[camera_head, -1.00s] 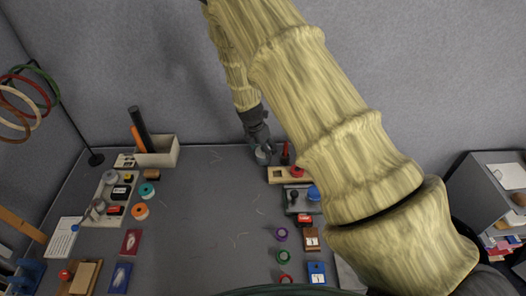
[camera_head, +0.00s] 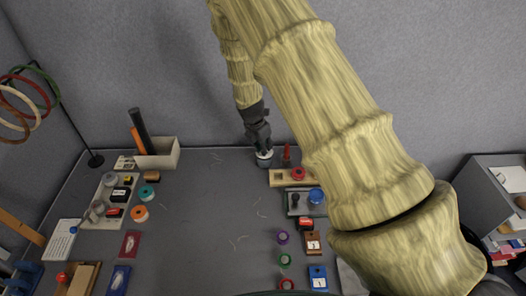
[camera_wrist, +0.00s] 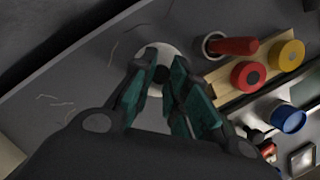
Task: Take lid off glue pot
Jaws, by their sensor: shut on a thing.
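The glue pot (camera_head: 264,161) seems to be the small pale round thing at the back of the table, under my gripper (camera_head: 263,150). In the wrist view, my gripper (camera_wrist: 164,76) has its fingertips closed around a dark knob at the middle of a pale round lid (camera_wrist: 146,53). The fingers hide part of the lid and the pot below it. I cannot tell whether the lid is seated on the pot or raised.
A red-handled thing (camera_wrist: 232,46) stands close right of the pot, beside a wooden block (camera_head: 282,178) with round coloured pieces. A pale box (camera_head: 160,154) with dark and orange rolls is at back left. The table's middle is mostly clear, and the wall is close behind.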

